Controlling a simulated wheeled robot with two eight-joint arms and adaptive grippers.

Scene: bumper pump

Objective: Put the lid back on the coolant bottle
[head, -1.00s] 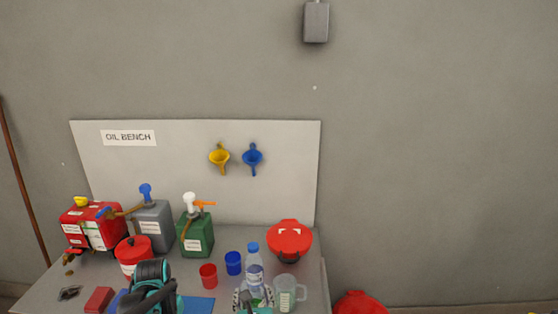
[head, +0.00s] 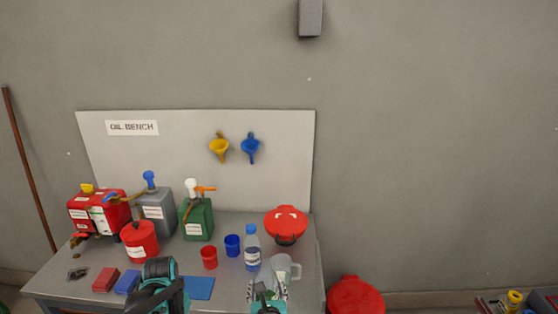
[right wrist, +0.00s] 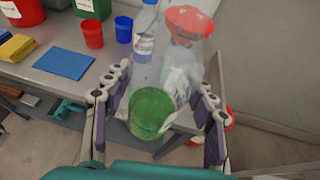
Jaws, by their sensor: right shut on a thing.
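A clear bottle (head: 252,257) with a blue cap (head: 250,229) on its top and a dark label stands upright on the bench. A clear jug (head: 282,268) with a handle and a pale label is just right of it. In the right wrist view the jug (right wrist: 193,50) lies between my right gripper's (right wrist: 163,88) fingers, with green liquid (right wrist: 152,110) low in it. My right gripper (head: 266,292) is shut on the jug. My left gripper (head: 158,270) is over the bench's front, in front of the red can; its fingers cannot be made out. No loose lid shows.
A red cup (head: 209,258) and blue cup (head: 232,245) stand left of the bottle. A red bowl-like container (head: 286,222) is behind the jug. Pump cans, one green (head: 197,222), line the back left. A blue mat (head: 200,288) lies in front.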

